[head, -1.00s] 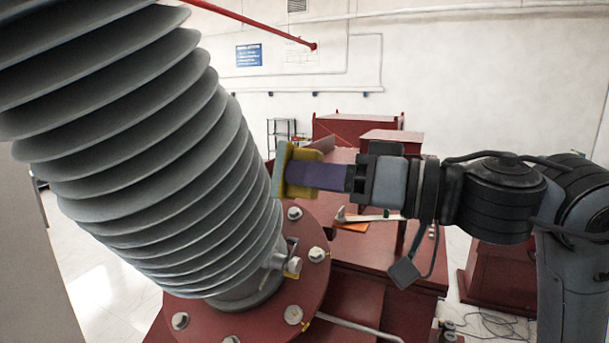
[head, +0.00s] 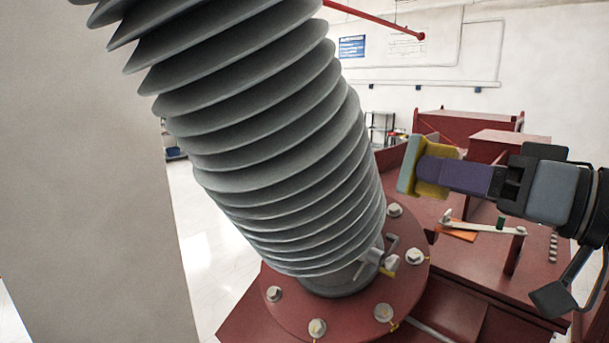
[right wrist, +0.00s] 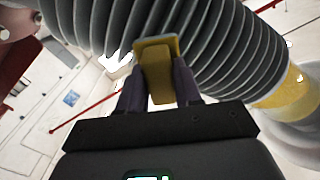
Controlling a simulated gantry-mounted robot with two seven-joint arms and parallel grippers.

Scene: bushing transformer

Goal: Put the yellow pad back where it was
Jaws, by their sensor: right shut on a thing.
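The yellow pad (head: 436,170) has a yellow back and a pale grey-green front face. It is held up in the air to the right of the ribbed grey bushing (head: 285,150), with its pale face turned toward the bushing and a gap between them in the head view. My right gripper (head: 447,174), with purple fingers, is shut on the pad. In the right wrist view the pad (right wrist: 157,72) sits between the two fingers, with the bushing (right wrist: 225,50) behind it. My left gripper is not in view.
The bushing stands tilted on a round red flange (head: 345,312) with several bolts. On the red transformer top lie an orange pad (head: 458,235) and a pale bar (head: 485,228). Red boxes (head: 509,145) stand behind. The air between pad and bushing is free.

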